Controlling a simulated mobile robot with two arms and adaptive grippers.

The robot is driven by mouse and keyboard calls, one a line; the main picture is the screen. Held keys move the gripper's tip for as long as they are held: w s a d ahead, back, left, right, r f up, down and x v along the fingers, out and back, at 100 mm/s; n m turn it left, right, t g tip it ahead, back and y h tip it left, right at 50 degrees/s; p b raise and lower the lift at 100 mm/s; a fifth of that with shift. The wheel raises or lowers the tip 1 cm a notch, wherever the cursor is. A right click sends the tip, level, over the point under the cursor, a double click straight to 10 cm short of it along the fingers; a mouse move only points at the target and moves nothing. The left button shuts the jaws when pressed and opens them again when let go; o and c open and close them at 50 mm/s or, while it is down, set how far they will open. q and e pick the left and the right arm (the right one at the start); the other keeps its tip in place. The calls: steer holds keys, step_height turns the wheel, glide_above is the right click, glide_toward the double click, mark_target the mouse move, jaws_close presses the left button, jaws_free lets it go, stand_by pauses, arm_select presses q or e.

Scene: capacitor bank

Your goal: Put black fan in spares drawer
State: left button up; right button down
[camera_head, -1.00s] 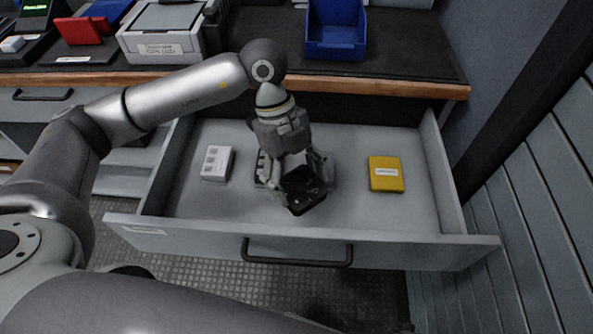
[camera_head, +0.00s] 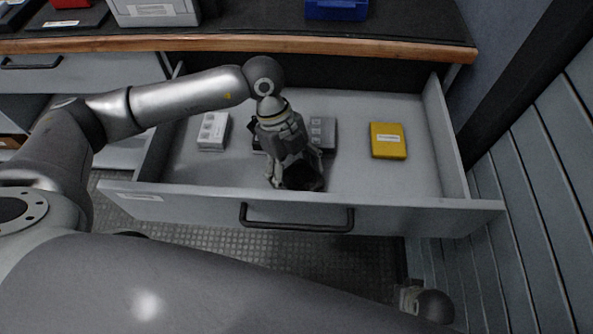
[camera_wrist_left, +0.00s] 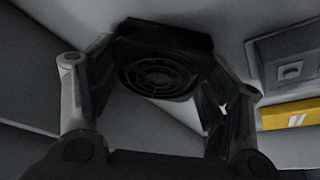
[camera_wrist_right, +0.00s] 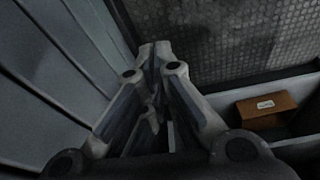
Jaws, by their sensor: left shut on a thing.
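The black fan (camera_head: 304,176) is held inside the open drawer (camera_head: 420,218), near its front wall. My left gripper (camera_head: 294,178) is shut on the fan, reaching down into the drawer. In the left wrist view the fan (camera_wrist_left: 158,75) shows its round grille between the two fingers (camera_wrist_left: 155,110). I cannot tell whether the fan touches the drawer floor. My right gripper (camera_head: 428,302) is low, in front of the drawer at the right. In the right wrist view its fingers (camera_wrist_right: 155,55) come together with nothing visible between them.
In the drawer are a white box (camera_head: 213,131) at left, a grey part (camera_head: 322,132) behind my left gripper, and a yellow box (camera_head: 387,140) at right. Bare drawer floor lies around the yellow box. A wood-edged worktop (camera_head: 400,46) overhangs behind. A slatted wall stands at right.

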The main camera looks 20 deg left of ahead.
arm_select(q)
steer(key=shift+f, duration=0.1)
steer(key=o, duration=1)
steer(key=shift+o, duration=0.2)
arm_select(e)
steer(key=shift+r, duration=0.15)
arm_select(q)
steer(key=p+v, duration=0.1)
steer(key=v, duration=1.1)
steer(key=shift+p, duration=0.35)
arm_select(e)
step_height(320, 180, down, 6)
steer(key=s, duration=0.2)
steer(key=shift+d, duration=0.1)
